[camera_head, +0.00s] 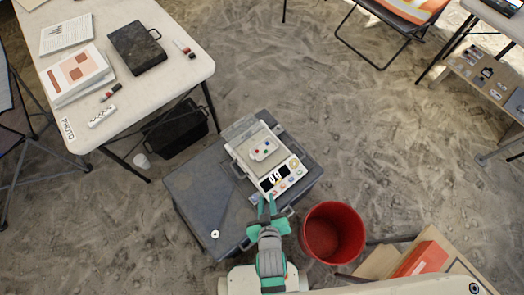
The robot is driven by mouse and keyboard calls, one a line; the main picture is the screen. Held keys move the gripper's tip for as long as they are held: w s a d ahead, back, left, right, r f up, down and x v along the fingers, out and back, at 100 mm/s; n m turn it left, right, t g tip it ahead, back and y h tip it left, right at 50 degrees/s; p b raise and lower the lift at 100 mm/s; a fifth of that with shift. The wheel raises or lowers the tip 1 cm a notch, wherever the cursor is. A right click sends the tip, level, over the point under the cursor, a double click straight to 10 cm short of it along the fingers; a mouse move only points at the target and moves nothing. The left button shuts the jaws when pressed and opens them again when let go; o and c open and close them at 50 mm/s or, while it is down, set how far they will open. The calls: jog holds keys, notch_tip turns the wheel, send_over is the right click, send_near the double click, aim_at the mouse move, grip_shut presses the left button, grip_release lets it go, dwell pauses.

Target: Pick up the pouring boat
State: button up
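What looks like the pouring boat (257,155) is a small white shallow dish with a few red and green bits in it. It sits on the pan of a white digital scale (247,166), which stands on a dark grey case (197,192) on the ground. My gripper (267,206) is at the near side of the scale, by its display, below the boat in the picture and apart from it. Its two teal fingertips are spread with a gap, and nothing shows between them.
A red bucket (333,214) stands right of my gripper. A small white ring (215,234) lies on the case. A white table (180,66) with papers and a dark box (137,48) is upper left. An open crate (400,252) is lower right. Sandy ground lies clear beyond the scale.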

jog(key=w+d+f+g, duration=0.1)
jog(key=w+f+g, duration=0.1)
jog(key=w+f, duration=0.35)
jog(key=n+g+y, duration=0.1)
jog(key=n+g, duration=0.3)
jog(key=g, duration=0.3)
send_near(253, 156)
notch_tip(253, 156, down, 3)
jog(key=shift+w+f, duration=0.1)
jog(key=shift+w, duration=0.05)
jog(key=shift+w+a+f, duration=0.1)
jog(key=shift+w+f, duration=0.1)
jog(key=shift+f, duration=0.75)
jog(key=shift+w+a+f, duration=0.1)
jog(key=shift+w+f, duration=0.05)
jog(key=shift+f, duration=0.75)
jog(key=shift+w+f, duration=0.2)
jog(key=shift+f, duration=0.75)
